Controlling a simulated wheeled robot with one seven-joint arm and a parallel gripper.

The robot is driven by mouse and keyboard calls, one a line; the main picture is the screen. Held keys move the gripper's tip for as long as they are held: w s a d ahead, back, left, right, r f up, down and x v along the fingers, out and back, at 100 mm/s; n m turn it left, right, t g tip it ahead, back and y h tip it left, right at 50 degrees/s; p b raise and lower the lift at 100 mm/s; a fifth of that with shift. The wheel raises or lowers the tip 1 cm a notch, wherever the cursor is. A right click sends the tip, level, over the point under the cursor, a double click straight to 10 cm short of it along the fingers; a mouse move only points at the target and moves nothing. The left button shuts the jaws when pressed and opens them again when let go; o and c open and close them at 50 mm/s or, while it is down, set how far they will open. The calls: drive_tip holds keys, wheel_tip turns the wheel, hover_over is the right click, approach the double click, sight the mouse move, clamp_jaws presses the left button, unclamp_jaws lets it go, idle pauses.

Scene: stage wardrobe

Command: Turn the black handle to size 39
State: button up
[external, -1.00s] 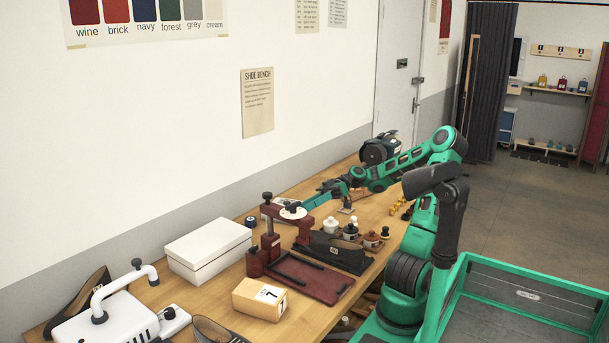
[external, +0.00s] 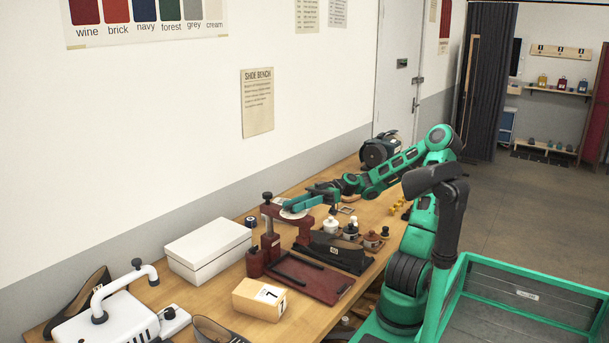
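A dark red stand (external: 270,246) on the bench carries a red arm with a round white dial (external: 293,214) at its top. My gripper (external: 290,205) lies over the dial from the right, and its teal fingers cover the dial's middle. The small black handle at the dial's centre is hidden behind the fingers. I cannot tell whether the fingers are apart, shut or touching the handle. Size marks on the dial are too small to read. A separate black knob (external: 267,196) stands at the left end of the red arm.
A white shoe box (external: 207,250) stands left of the stand. A dark red tray (external: 322,284), a black shoe form (external: 338,251) and several small jars (external: 331,226) sit close to the right. The wall runs along the bench.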

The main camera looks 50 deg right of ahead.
drive_tip(key=shift+w+a, duration=0.1)
drive_tip(key=shift+a, duration=0.35)
clamp_jaws()
drive_tip(key=shift+t, duration=0.3)
drive_tip(key=shift+m+t+h, duration=0.9)
drive_tip(key=shift+m+t, duration=0.7)
drive_tip(key=shift+t, duration=0.3)
